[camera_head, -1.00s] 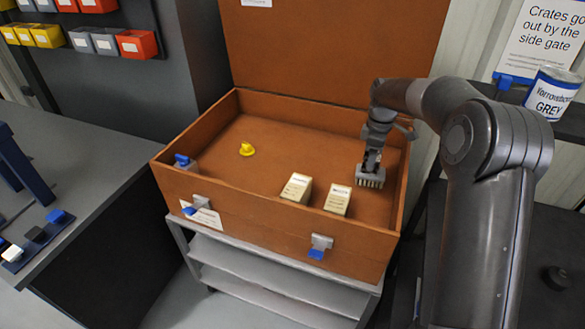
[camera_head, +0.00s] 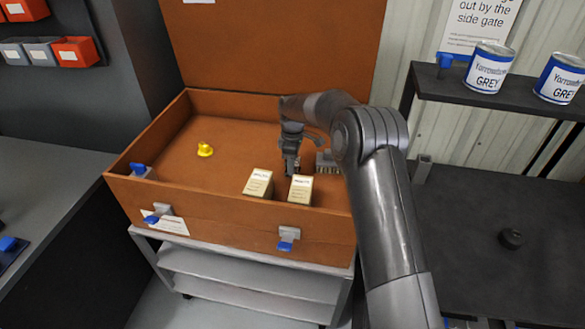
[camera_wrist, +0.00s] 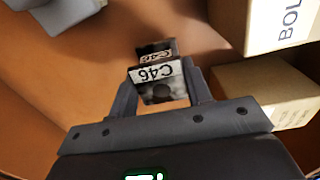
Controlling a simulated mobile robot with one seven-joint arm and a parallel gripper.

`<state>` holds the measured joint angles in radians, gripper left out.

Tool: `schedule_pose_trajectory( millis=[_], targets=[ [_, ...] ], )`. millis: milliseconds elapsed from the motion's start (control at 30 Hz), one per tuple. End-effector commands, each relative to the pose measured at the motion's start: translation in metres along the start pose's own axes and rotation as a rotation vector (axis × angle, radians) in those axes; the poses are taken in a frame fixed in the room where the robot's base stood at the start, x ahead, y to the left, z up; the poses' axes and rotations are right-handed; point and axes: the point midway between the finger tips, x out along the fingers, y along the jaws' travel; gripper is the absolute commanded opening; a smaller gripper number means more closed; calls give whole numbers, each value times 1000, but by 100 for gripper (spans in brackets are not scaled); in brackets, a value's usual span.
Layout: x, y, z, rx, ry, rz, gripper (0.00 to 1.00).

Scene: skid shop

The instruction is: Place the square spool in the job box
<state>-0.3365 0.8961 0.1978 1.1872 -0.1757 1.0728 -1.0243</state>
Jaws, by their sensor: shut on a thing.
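The square spool (camera_wrist: 155,80) is a small dark piece with a white label reading C46, seen between the fingertips in the wrist view. My gripper (camera_wrist: 160,92) is shut on it. The job box (camera_head: 225,222) is a large orange-brown chest with its lid open. In the head view my gripper (camera_head: 291,170) is low inside the job box at its right part, just behind the right cream carton. The spool is hard to make out there. Whether it touches the floor of the box cannot be told.
Two cream cartons (camera_head: 258,184) (camera_head: 300,189) stand near the front wall inside the box. A grey brush (camera_head: 326,161) lies right of my gripper, partly hidden by my arm. A yellow item (camera_head: 204,149) sits at left. The box's left middle floor is clear.

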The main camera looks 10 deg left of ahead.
Motion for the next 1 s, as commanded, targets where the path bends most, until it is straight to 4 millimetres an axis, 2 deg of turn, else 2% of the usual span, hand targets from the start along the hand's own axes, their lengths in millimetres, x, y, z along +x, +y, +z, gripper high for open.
schedule_pose_trajectory(
  millis=[100, 167, 533, 567, 800, 1000],
  targets=[
    [20, -1, 0, -1, -1, -3, 17],
    [26, 0, 0, -1, 0, -1, 17],
    [30, 0, 0, -1, 1, 0, 17],
    [31, 0, 0, -1, 0, -1, 46],
    [31, 0, 0, -1, 0, -1, 66],
    [31, 0, 0, -1, 0, -1, 67]
  ],
)
